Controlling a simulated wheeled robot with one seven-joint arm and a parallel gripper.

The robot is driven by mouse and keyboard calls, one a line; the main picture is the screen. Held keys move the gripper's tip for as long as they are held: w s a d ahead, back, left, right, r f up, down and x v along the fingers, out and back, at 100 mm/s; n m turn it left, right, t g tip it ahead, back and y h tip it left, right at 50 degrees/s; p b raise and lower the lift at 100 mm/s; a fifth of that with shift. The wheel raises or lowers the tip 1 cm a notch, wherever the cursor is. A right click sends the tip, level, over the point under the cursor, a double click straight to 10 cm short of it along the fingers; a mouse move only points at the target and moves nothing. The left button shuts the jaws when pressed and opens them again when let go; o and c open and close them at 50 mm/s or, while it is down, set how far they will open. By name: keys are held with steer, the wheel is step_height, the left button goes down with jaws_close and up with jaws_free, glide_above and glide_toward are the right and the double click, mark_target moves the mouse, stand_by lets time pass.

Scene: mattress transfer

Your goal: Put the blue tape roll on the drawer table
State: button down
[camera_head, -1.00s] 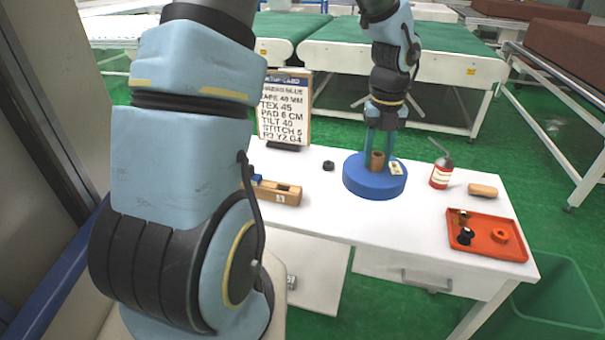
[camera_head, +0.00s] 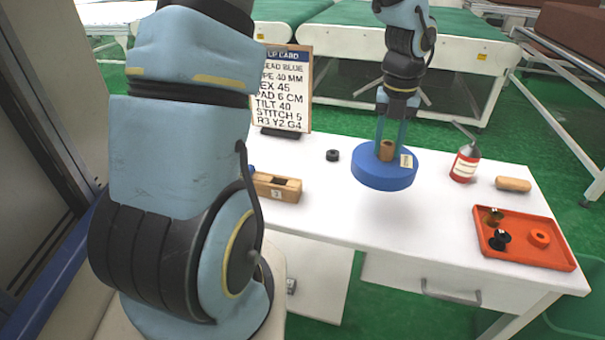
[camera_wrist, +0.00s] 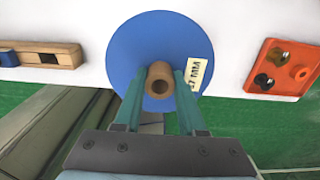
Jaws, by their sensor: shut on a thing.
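The blue tape roll (camera_head: 372,176) is a flat blue disc with a brown core (camera_head: 387,150) standing up from its middle and a small white label on top. My gripper (camera_head: 388,140) reaches down from above, its two teal fingers shut on the core. In the wrist view the fingers (camera_wrist: 158,92) sit either side of the core, over the blue disc (camera_wrist: 135,55). The roll hangs level above the white drawer table (camera_head: 330,215), with a shadow on the tabletop beneath it. The drawer handle (camera_head: 450,293) shows at the front.
On the table are a black ring (camera_head: 332,155), a wooden block (camera_head: 277,188), a setup card (camera_head: 283,88), a red oil can (camera_head: 465,163), a tan pad (camera_head: 513,184) and an orange tray (camera_head: 560,258) of small parts. The front middle is clear. A green bin (camera_head: 575,318) stands front right.

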steer(key=f, duration=1)
steer(key=shift+w+f, duration=0.2)
steer(key=shift+f, duration=0.2)
steer(key=shift+f, duration=0.2)
steer(key=c, duration=0.5)
jaws_free()
steer(key=shift+r, duration=0.1)
step_height(320, 180, up, 12)
